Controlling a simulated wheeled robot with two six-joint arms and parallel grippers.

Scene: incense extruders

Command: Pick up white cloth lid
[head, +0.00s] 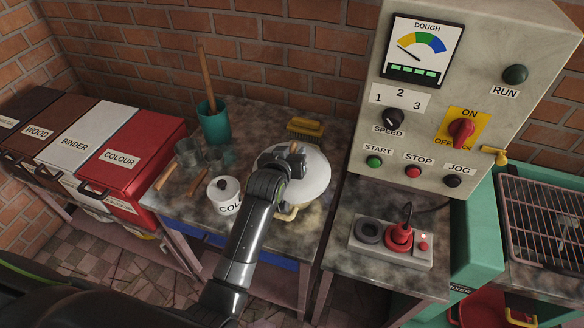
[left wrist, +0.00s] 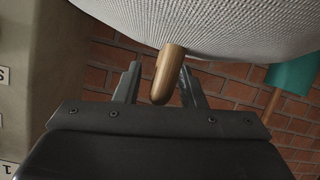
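The white cloth lid (head: 315,175) is a pale round dome on the middle table in the head view, partly hidden behind my left arm. In the left wrist view its woven cloth (left wrist: 215,25) fills the top, and a rounded wooden handle (left wrist: 167,75) sticks out from it. My left gripper (head: 290,157) is over the lid. In the left wrist view its fingers (left wrist: 161,86) stand on either side of the handle, with a visible gap on the left side. Contact on the right side is unclear. My right gripper is not in view.
A small white lidded pot (head: 224,197) stands left of my arm. A control cabinet (head: 450,100) and a switch box (head: 391,240) are at right.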

